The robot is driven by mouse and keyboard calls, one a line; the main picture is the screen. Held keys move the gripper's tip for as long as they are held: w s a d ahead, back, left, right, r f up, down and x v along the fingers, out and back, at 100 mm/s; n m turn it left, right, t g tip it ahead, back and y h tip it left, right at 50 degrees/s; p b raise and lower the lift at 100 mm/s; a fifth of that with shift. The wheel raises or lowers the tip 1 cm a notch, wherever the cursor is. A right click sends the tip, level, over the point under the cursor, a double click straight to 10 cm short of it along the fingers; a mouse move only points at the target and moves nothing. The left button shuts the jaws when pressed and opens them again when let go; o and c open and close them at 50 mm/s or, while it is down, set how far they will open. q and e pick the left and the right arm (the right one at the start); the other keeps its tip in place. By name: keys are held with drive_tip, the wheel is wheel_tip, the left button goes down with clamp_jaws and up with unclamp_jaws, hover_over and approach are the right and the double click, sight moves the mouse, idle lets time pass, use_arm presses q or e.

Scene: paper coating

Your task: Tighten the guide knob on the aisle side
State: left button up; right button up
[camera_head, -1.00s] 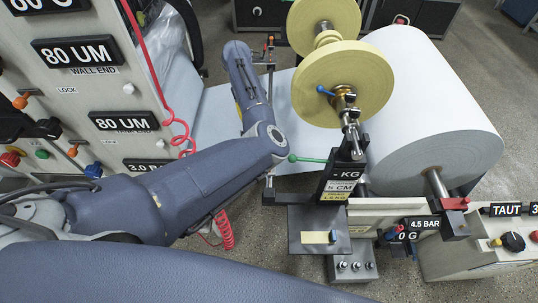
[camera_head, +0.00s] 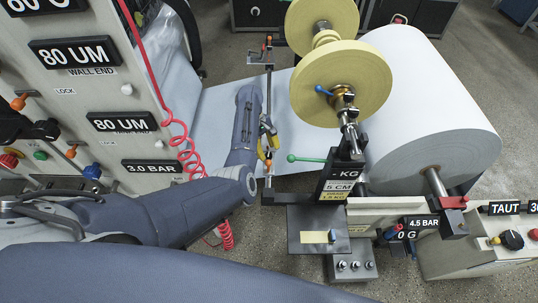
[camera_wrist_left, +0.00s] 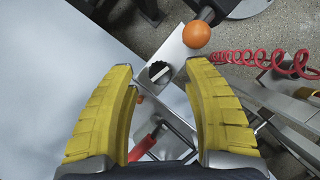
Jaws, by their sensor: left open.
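My left gripper (camera_head: 266,147) is beside the thin upright rail (camera_head: 269,85) left of the yellow-edged rolls in the head view. Its yellow fingers (camera_wrist_left: 158,118) are open and empty in the left wrist view. A black round knob with a white bar (camera_wrist_left: 158,72) sits on a metal plate (camera_wrist_left: 178,55) just beyond the fingertips, roughly centred between them. It is apart from both fingers. A red lever (camera_wrist_left: 147,143) shows lower down between the fingers. I cannot tell the knob apart in the head view. My right gripper is not in view.
An orange ball (camera_wrist_left: 196,35) stands near the knob. A coiled red hose (camera_wrist_left: 265,62) is to its right. A green-tipped lever (camera_head: 305,159) juts out near the hand. The white paper roll (camera_head: 430,110) fills the right, and a panel (camera_head: 95,95) the left.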

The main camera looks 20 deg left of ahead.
use_arm(q)
drive_tip(key=shift+x, duration=1.3)
drive_tip(key=shift+c, duration=0.3)
clamp_jaws()
